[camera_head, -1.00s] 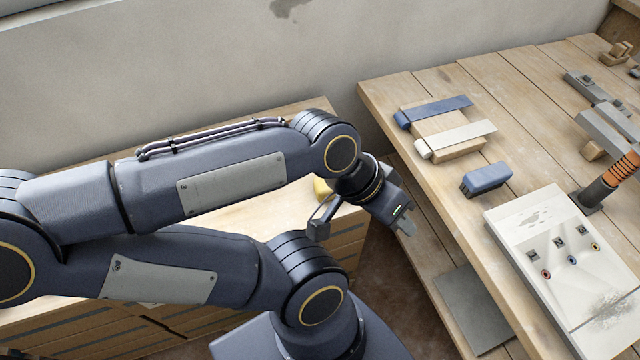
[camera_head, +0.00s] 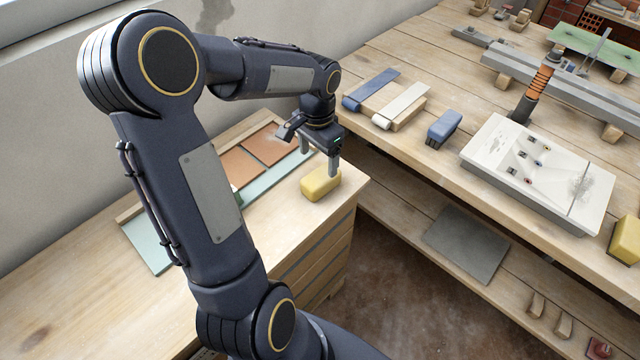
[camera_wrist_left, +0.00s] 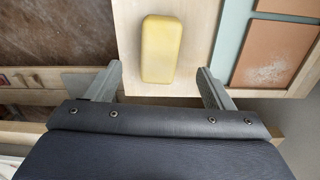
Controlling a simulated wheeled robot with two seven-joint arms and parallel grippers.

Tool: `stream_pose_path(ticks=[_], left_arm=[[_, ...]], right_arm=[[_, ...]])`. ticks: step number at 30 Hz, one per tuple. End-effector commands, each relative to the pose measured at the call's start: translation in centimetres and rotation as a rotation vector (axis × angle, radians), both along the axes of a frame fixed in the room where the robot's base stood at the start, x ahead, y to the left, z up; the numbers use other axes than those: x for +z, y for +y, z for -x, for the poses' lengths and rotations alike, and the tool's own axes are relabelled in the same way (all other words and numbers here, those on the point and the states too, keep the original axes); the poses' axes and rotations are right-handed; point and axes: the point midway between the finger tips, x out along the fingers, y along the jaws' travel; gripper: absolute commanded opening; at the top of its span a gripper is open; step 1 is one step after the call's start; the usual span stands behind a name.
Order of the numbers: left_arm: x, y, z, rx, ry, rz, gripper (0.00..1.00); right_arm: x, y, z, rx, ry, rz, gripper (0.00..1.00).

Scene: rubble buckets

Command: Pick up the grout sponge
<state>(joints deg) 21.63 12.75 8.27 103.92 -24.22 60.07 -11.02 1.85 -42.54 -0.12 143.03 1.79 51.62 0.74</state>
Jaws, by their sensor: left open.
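The grout sponge is a yellow rounded block (camera_head: 320,184) near the corner of the left wooden cabinet top in the head view. In the left wrist view the sponge (camera_wrist_left: 162,49) lies ahead of the fingers, between their lines. My left gripper (camera_head: 319,168) is open and empty above the sponge, pointing down; its fingers (camera_wrist_left: 160,88) are apart and do not touch it. My right gripper is not in view. Another yellow block (camera_head: 628,240) sits at the right edge of the workbench.
Terracotta tiles on a pale green board (camera_head: 272,176) lie beside the sponge. The workbench (camera_head: 410,150) across a gap holds a blue brush (camera_head: 445,126), rolled strips (camera_head: 402,108) and a white tray (camera_head: 520,205). The cabinet's front left top is bare.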

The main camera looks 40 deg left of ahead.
Motion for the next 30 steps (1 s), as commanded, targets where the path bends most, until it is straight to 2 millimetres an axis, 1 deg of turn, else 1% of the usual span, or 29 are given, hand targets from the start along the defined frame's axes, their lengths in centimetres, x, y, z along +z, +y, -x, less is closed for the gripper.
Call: stream_pose_path(ticks=[1, 4, 11, 15, 18, 21, 28, 30], left_arm=[[-0.7, 0.3, -0.3, -0.006, 0.011, -0.003, 0.75], [-1.8, 0.5, -0.5, -0.011, 0.017, -0.005, 0.75], [-4.4, 0.3, -0.4, -0.011, 0.018, -0.004, 0.75], [-6.6, -0.1, -0.3, -0.012, 0.018, -0.003, 0.75], [-7.9, 0.0, -0.3, -0.010, 0.018, -0.004, 0.75], [-8.5, 0.0, -0.3, -0.010, 0.015, -0.005, 0.75], [-8.5, 0.0, -0.3, -0.009, 0.013, -0.004, 0.75], [-8.5, 0.0, -0.3, -0.009, 0.013, -0.004, 0.66]], right_arm=[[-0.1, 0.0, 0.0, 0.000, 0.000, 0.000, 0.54], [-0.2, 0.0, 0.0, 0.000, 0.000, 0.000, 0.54], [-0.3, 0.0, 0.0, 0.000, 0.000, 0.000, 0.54], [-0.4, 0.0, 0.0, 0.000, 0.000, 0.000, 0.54], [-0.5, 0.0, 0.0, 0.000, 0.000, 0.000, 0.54], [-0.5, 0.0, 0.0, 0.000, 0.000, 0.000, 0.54], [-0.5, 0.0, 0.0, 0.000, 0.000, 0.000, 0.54], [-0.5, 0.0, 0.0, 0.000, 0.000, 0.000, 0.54]])
